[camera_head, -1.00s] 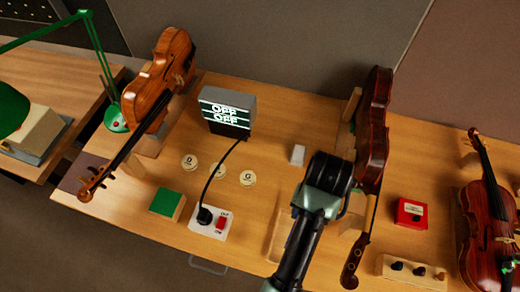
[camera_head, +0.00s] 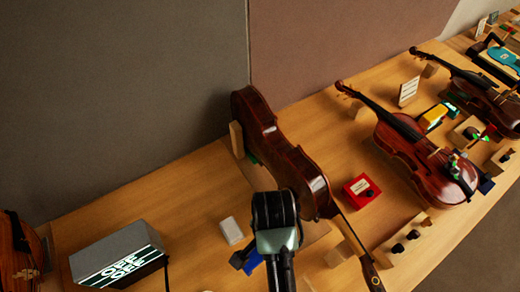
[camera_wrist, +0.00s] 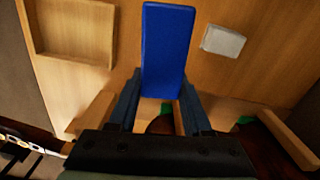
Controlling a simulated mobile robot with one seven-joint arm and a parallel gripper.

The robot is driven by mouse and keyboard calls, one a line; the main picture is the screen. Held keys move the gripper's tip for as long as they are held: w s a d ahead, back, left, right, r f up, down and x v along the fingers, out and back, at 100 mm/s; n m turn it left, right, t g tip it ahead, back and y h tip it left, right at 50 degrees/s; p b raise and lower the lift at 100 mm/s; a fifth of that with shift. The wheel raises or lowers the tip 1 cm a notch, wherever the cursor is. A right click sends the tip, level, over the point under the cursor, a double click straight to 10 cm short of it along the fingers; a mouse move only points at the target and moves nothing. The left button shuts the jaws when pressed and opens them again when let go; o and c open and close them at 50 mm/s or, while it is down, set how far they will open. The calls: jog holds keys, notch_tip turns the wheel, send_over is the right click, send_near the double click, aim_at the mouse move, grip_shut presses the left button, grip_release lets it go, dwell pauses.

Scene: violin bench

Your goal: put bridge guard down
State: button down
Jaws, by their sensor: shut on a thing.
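The bridge guard appears to be the flat blue piece (camera_wrist: 167,45) in the wrist view. My gripper (camera_wrist: 158,90) is shut on it, with one dark finger along each side, and the piece sticks out beyond the fingertips. In the head view, only a bit of blue (camera_head: 254,262) shows beside my gripper (camera_head: 242,260), because my wrist covers the rest. I cannot tell how high it is above the bench. A shallow wooden tray (camera_wrist: 38,48) lies empty at the upper left of the wrist view.
A white block (camera_head: 232,230) lies on the bench (camera_head: 180,205), just left of my gripper. A dark violin (camera_head: 262,125) stands on edge close behind my wrist. A red box (camera_head: 361,190), a knob block (camera_head: 406,240) and another violin (camera_head: 415,150) are to the right.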

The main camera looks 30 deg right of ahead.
jog(key=shift+s+d+m, duration=0.3)
jog(key=shift+s+m, duration=0.1)
jog(key=shift+m, duration=0.2)
notch_tip(320, 180, down, 5)
jog(key=shift+s+f+p, duration=0.1)
jog(key=shift+s+p, duration=0.05)
jog(key=shift+p, duration=0.15)
jog(key=shift+f, duration=2.35)
jog(key=shift+f, duration=0.1)
jog(key=shift+f, duration=0.15)
jog(key=shift+c, duration=1.7)
grip_release()
